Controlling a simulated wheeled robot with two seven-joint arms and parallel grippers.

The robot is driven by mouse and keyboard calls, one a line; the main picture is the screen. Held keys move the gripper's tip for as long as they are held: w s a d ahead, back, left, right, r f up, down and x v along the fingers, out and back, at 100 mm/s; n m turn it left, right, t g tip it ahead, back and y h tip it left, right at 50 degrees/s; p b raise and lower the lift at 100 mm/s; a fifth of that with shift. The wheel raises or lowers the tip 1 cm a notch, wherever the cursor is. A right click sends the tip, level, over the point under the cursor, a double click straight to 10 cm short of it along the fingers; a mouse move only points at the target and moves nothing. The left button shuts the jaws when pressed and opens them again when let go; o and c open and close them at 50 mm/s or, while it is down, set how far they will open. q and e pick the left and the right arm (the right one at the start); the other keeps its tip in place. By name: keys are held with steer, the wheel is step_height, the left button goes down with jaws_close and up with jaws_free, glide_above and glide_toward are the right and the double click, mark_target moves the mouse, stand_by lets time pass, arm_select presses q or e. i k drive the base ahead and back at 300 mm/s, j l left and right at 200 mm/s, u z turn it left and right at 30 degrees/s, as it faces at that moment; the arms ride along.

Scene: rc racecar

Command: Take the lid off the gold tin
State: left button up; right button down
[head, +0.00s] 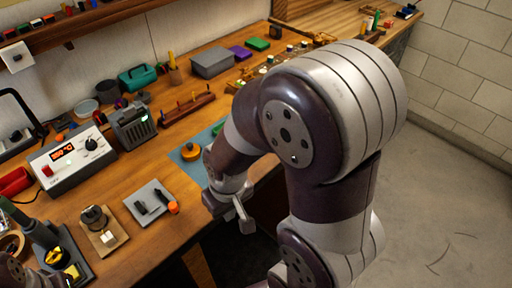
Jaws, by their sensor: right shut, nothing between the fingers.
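A small round gold-orange tin (190,152) sits on the blue mat (186,174) near the front of the bench. A small dark knob shows on its top, and the lid seems to be on it. I cannot make out the seam at this size. My right gripper (246,223) is shut and empty, in front of the bench's front edge, to the right of and nearer than the tin, not touching it. My right arm hides the right part of the mat.
A grey tray (150,218) with small dark parts and an orange-capped item lies left of the mat. A soldering station (70,157) and a grey heater-like box (133,127) stand behind. A wooden rack (187,108) is behind the mat. The floor at right is clear.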

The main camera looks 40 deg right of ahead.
mark_target(190, 150)
steer(key=z, duration=0.65)
steer(key=i+l+u, duration=0.2)
steer(key=l, duration=0.2)
steer(key=i+l+u, duration=0.15)
steer(key=l, duration=0.3)
steer(key=i+l+u, duration=0.2)
steer(key=l, duration=0.25)
steer(key=l+u, duration=0.15)
steer(key=l, duration=0.3)
steer(key=i+l+u, duration=0.2)
steer(key=l, duration=0.3)
